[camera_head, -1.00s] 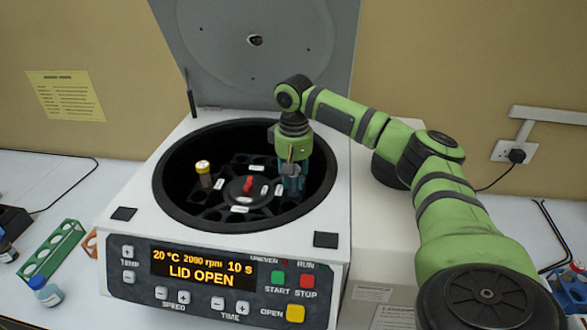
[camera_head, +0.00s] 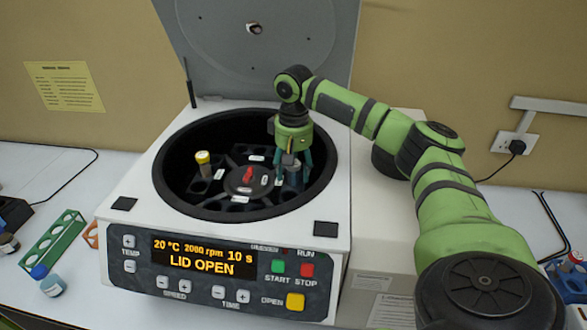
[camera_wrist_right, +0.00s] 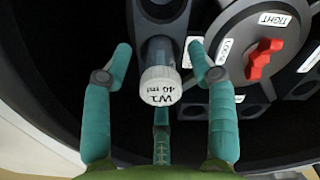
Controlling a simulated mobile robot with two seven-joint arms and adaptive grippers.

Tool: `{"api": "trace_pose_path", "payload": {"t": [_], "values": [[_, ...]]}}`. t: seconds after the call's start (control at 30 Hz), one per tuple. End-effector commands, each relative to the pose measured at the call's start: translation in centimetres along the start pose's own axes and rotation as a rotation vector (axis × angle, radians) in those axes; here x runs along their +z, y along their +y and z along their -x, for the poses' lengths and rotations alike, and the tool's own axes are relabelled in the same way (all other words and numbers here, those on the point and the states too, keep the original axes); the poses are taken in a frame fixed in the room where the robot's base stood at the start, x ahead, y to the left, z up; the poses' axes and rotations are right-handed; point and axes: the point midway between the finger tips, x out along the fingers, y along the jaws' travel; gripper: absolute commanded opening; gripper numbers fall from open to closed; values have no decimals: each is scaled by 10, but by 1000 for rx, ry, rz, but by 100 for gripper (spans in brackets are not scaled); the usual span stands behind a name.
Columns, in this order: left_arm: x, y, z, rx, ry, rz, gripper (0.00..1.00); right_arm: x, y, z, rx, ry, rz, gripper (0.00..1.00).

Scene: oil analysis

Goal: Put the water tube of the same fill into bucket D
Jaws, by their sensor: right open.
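A white-capped tube (camera_wrist_right: 160,86), its cap marked "W1 40 ml", stands in the rotor on the right side of the centrifuge. The tube also shows in the head view (camera_head: 293,173). My right gripper (camera_head: 293,165) is open above and around it, with its teal fingers spread apart from the cap in the wrist view (camera_wrist_right: 160,58). A yellow-capped tube (camera_head: 204,163) stands in the rotor's left side. The rotor hub (camera_head: 246,179) has a red knob and several white labels; the bucket letters are too small to read. My left gripper is not in view.
The centrifuge (camera_head: 130,232) has its lid (camera_head: 253,60) up, and its display reads LID OPEN.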

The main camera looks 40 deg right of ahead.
Motion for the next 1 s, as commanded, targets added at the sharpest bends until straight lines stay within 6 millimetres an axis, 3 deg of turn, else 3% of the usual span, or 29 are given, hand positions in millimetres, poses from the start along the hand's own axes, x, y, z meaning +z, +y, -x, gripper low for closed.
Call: {"api": "trace_pose_path", "payload": {"t": [0.5,0.7,1.0], "values": [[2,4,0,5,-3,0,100,-1,0,100,-1,6,0,58],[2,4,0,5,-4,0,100,0,0,113,0,3,0,58],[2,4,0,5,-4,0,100,0,0,115,-1,1,0,58]]}}
